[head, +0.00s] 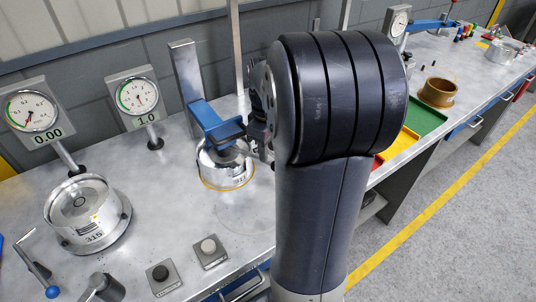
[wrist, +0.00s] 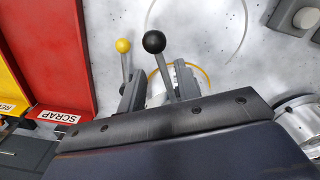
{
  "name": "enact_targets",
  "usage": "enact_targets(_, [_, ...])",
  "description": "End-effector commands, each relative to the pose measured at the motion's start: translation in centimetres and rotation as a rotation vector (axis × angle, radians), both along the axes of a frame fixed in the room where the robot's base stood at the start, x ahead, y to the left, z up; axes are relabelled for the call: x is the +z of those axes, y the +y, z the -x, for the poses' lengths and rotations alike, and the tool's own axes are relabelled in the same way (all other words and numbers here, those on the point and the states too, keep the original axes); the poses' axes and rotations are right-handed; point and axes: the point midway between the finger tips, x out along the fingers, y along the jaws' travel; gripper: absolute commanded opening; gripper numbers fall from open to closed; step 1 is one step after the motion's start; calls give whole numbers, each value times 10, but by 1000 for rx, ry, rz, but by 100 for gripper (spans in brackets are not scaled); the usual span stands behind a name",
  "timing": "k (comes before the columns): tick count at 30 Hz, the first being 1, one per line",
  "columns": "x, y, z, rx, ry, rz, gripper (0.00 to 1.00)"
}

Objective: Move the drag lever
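A lever with a black ball knob (wrist: 154,42) and a lever with a yellow ball knob (wrist: 123,46) stand side by side in the wrist view. No label shows which is the drag lever. My gripper (wrist: 159,86) has its two dark fingers apart, and the black-knobbed lever's shaft appears between them. I cannot tell whether a finger touches it. The yellow-knobbed lever is by the left finger. Behind them is a metal drum with a yellow rim (wrist: 207,77); the head view shows it (head: 226,183) under a blue arm (head: 216,124). My arm hides most of my gripper there.
A red SCRAP tray (wrist: 50,50) lies left in the wrist view. In the head view, two dial gauges (head: 31,110) (head: 138,96), another drum (head: 80,205), two button boxes (head: 163,277) (head: 210,250) and a blue-knobbed lever (head: 51,291) stand on the bench.

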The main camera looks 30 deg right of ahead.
Motion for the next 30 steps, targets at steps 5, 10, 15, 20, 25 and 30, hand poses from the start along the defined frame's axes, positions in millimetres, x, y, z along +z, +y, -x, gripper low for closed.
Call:
enact_targets(5, [38,0,-1,0,-4,2,32])
enact_targets(10, [64,1,0,0,-3,1,32])
enact_targets(15, [74,1,1,0,0,0,32])
enact_targets(20, [75,1,1,0,0,0,32])
enact_targets(25, [74,1,1,0,1,0,32])
enact_targets(30, [63,1,1,0,3,-2,32])
